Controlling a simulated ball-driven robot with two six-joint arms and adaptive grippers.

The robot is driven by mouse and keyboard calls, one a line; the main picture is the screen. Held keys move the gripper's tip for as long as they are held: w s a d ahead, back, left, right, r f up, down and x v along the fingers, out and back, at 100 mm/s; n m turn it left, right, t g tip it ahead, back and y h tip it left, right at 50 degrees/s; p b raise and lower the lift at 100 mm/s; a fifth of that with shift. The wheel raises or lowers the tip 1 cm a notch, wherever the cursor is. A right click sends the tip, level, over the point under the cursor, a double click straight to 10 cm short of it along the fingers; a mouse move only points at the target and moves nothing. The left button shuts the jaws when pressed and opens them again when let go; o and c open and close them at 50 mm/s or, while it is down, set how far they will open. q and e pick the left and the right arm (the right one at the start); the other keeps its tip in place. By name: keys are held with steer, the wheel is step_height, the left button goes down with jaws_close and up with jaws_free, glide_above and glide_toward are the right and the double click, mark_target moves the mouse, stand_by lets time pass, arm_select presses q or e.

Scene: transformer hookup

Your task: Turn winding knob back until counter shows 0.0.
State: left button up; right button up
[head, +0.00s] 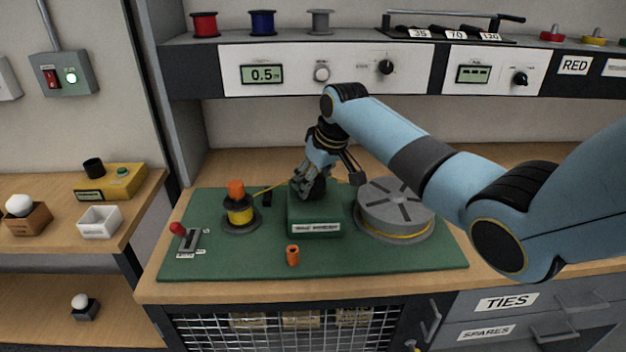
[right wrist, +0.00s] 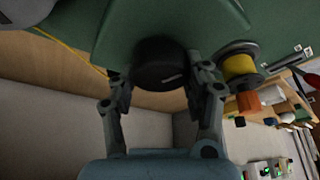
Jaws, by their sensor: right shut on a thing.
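The winding knob (right wrist: 160,70) is black and round with a pale mark; it fills the centre of the right wrist view. It sits on a green box (head: 315,224) with a white label, in the middle of the green mat. My right gripper (head: 308,190) comes down from above and is shut on the knob, one finger at each side. In the head view the gripper mostly hides the knob. The counter (head: 262,74) on the white panel reads 0.5 with a small unit after it. My left gripper is in neither view.
A yellow-wire spool (head: 240,215) with an orange top stands left of the box, and a grey slotted drum (head: 396,206) stands right. A yellow wire runs from the spool toward the box. A small orange cylinder (head: 293,255) and a red-tipped lever (head: 179,230) are in front.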

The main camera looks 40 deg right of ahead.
steer(key=shift+n, duration=0.3)
steer(key=shift+n+y+p, duration=0.4)
steer(key=shift+n+y, duration=0.1)
steer(key=shift+n, duration=0.4)
steer(key=shift+n+y, duration=0.3)
steer(key=shift+n, duration=0.5)
steer(key=n+g+y+b, duration=0.1)
steer(key=n, duration=0.2)
steer(key=shift+a+n, duration=0.1)
steer(key=shift+n, duration=0.3)
steer(key=n+g+b, duration=0.1)
steer(key=n+b, duration=0.1)
steer(key=n+g+y+b, duration=0.1)
steer(key=n+b, duration=0.1)
steer(key=n, duration=0.1)
steer(key=shift+s+f, duration=0.1)
steer(key=shift+f, duration=0.05)
steer(key=shift+s+n+g+b, duration=0.1)
steer(key=shift+n+g+b, duration=0.8)
steer(key=shift+n+b, duration=1.25)
steer(key=shift+n, duration=0.45)
steer(key=shift+r, duration=0.2)
